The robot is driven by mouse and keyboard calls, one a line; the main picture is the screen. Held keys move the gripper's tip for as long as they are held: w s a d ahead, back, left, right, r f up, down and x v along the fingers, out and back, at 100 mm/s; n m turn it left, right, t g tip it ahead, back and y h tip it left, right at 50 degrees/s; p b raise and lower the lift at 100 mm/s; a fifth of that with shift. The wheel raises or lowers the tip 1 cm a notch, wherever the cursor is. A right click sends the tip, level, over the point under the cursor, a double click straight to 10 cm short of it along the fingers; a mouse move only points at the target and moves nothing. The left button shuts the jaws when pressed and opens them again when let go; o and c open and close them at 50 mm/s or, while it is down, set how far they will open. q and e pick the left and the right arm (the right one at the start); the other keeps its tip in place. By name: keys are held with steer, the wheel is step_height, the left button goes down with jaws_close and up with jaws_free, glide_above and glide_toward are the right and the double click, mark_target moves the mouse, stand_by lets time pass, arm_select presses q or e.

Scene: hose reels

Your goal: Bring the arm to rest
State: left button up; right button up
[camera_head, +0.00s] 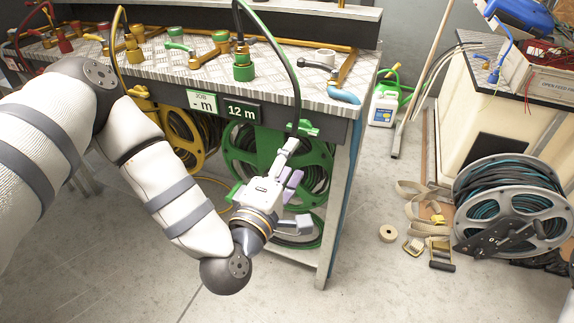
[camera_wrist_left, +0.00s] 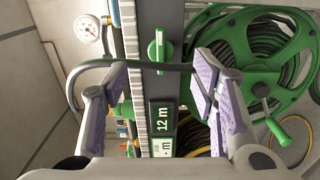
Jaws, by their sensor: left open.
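My left arm (camera_head: 175,195) reaches in from the left, and its left gripper (camera_head: 292,182) is in front of the bench's right end, near the green hose reel (camera_head: 240,150). The gripper's jaws are apart, with purple finger pads. In the left wrist view the gripper (camera_wrist_left: 160,78) shows the two pads well apart, with a dark hose (camera_wrist_left: 145,66) crossing the view between them. The green reel (camera_wrist_left: 250,50) fills the upper right there. I cannot tell whether the hose touches a pad. My right gripper is not in view.
The bench (camera_head: 180,70) carries valves and a "12 m" sign (camera_head: 242,111). A yellow reel (camera_head: 185,140) hangs left of the green one. At right, a grey reel (camera_head: 510,205), straps (camera_head: 420,205) and a tape roll (camera_head: 388,233) lie on the floor. Front floor is clear.

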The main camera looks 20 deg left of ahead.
arm_select(q)
steer(key=shift+s+a, duration=0.1)
steer(key=shift+s, duration=0.75)
